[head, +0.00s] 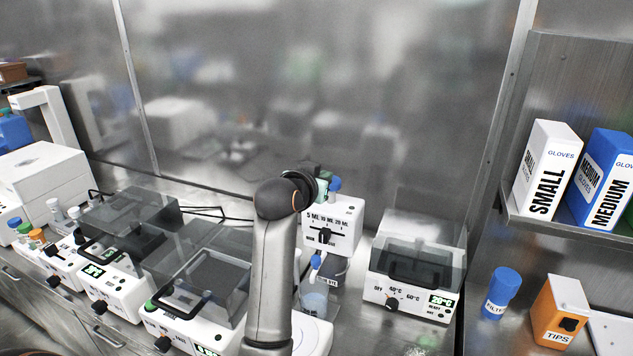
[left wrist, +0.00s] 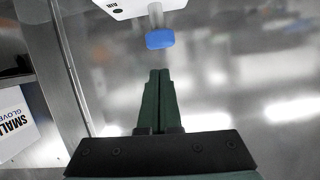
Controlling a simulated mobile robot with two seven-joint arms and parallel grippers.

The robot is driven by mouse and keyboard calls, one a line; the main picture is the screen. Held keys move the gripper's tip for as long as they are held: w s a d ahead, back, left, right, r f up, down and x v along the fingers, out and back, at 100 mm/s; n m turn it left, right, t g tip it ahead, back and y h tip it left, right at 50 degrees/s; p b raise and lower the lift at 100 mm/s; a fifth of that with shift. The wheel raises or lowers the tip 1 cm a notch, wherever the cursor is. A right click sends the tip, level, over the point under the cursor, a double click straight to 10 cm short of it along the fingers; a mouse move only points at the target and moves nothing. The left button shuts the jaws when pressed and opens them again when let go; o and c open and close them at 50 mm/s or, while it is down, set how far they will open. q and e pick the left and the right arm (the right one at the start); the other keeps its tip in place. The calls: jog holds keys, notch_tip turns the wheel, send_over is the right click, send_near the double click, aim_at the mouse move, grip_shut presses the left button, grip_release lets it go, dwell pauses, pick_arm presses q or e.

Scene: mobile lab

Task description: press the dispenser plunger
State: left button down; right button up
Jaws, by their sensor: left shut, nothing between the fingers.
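The dispenser (head: 345,212) is a white box with a volume dial marked 5, 10 and 20 ML, standing against the back wall. Its plunger has a blue cap (head: 335,184) on top. In the left wrist view the blue plunger cap (left wrist: 160,39) sits on a pale stem rising from the white dispenser body (left wrist: 125,6). My left gripper (left wrist: 160,73) has its dark green fingers shut and empty, with the tips apart from the cap. In the head view my arm hides most of this gripper, beside the cap. My right gripper is not in view.
A clear vessel (head: 314,303) stands below the dispenser, partly behind my arm. A lidded heater (head: 415,262) is to the right, and several lidded devices (head: 200,285) are to the left. Glove boxes (head: 545,172), a blue filter jar (head: 502,292) and an orange tips box (head: 560,310) are at far right.

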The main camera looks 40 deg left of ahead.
pick_arm(q)
jog(key=shift+v, duration=2.2)
jog(key=shift+w+r, duration=0.1)
jog(key=shift+r, duration=0.05)
